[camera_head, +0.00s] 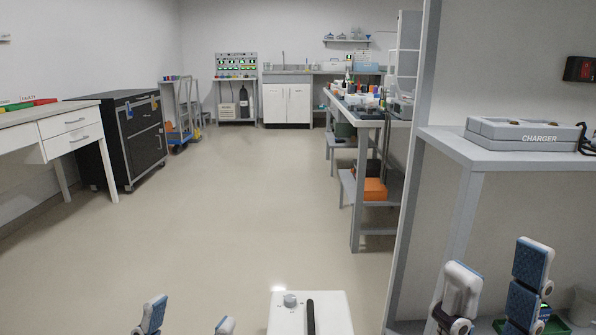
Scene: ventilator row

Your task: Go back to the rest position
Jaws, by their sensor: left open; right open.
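My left gripper (188,320) shows at the bottom edge, left of centre. Only its two blue-and-white fingertips are in view, spread apart with bare floor between them. My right gripper (494,288) is at the bottom right, its two fingers standing up and apart. Nothing shows between the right fingers except the background. Both grippers are empty. The lower parts of both are cut off by the picture's edge.
A grey shelf unit (411,200) stands close on the right, with a charger (525,134) on its upper shelf. A green object (553,327) is behind the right gripper. A white desk (75,125) and black cabinet (128,140) stand left. The floor (225,200) ahead is clear.

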